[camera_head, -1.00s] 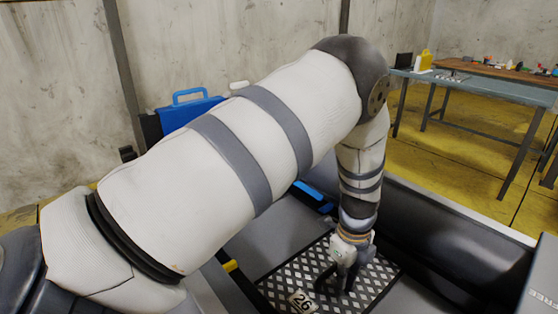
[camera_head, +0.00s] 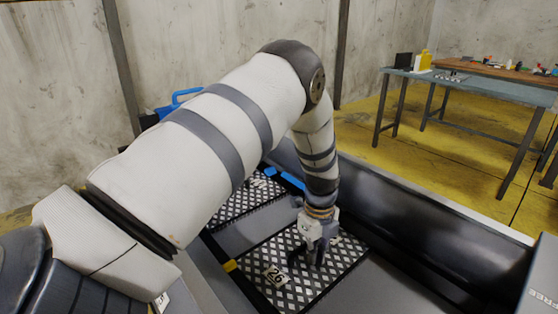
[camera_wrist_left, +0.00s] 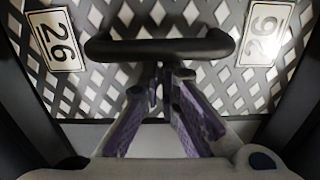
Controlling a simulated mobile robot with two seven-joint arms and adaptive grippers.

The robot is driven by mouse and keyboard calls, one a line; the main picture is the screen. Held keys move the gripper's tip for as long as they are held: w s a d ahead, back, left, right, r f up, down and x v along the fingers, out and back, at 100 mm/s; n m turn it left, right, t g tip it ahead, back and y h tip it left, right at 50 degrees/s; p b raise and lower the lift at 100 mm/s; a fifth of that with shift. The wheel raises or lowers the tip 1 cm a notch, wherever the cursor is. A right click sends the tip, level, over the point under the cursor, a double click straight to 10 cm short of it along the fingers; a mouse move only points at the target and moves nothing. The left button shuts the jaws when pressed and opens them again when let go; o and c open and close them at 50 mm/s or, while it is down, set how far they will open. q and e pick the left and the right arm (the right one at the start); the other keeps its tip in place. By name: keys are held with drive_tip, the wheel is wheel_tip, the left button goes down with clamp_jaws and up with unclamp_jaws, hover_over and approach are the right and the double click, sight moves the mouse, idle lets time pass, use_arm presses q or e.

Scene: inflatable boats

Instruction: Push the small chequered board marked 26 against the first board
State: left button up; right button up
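The chequered board marked 26 (camera_head: 325,277) lies flat on the boat's floor. Its 26 label (camera_head: 275,275) faces up, and two such labels show in the left wrist view (camera_wrist_left: 55,40). The first board (camera_head: 235,207) lies farther back, partly hidden by my left arm; a bare grey strip shows between the two boards. My left gripper (camera_head: 310,258) points down at board 26. In the left wrist view its fingers (camera_wrist_left: 165,80) are together, meeting at a dark bar (camera_wrist_left: 160,48) that looks like the board's handle. Whether they touch it is unclear. My right gripper is not seen.
The boat's dark side wall (camera_head: 430,225) runs along the right of the boards. A yellow tab (camera_head: 230,265) and a blue strip (camera_head: 290,180) lie close by. A worktable (camera_head: 470,82) with small items stands back right, outside the boat.

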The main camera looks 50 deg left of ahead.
sight(288, 240)
use_arm(q)
drive_tip(key=a, duration=0.4)
drive_tip(key=shift+s+a, duration=0.15)
drive_tip(key=shift+a, duration=0.25)
drive_tip(key=shift+s+a+b, duration=0.2)
drive_tip(key=shift+a+b, duration=0.65)
drive_tip(key=shift+a, duration=2.6)
drive_tip(key=shift+w+d+r+p, duration=0.15)
drive_tip(key=shift+d+p, duration=0.25)
drive_tip(key=shift+d, duration=0.6)
wheel_tip(288, 240, up, 9)
drive_tip(key=p, duration=0.3)
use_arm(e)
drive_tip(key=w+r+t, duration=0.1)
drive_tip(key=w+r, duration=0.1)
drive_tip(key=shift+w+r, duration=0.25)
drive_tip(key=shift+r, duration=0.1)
use_arm(q)
drive_tip(key=shift+f, duration=0.2)
